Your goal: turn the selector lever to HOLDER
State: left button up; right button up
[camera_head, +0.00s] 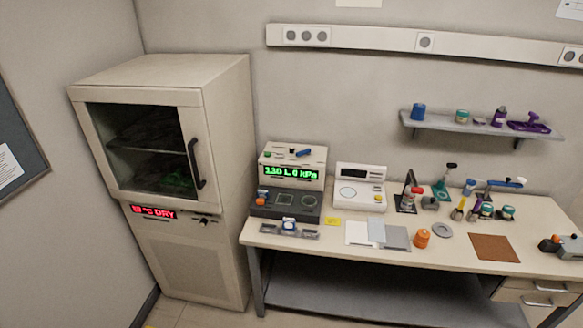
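I cannot tell which part is the selector lever, and no HOLDER label is readable. An instrument (293,160) with a green display reading about "130 L d kPa" stands at the left end of the bench. A small blue lever-like piece (303,153) lies across its top, beside a dark knob and a green one. A small dark handle (207,221) also shows beside the cabinet's red display. Neither of my grippers is in view.
A tall cabinet (170,250) with a shut glass door stands left of the bench (345,262). A white balance-like device (360,188) stands right of the instrument. A small rack (283,232) lies in front. Bottles and tools crowd the bench's right half. A wall shelf (470,126) hangs above.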

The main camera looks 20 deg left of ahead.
aim_at(308, 151)
jog(key=z, duration=0.25)
jog(key=k, duration=0.25)
jog(key=u, duration=1.2)
jog(key=i, duration=1.6)
jog(key=z, duration=0.5)
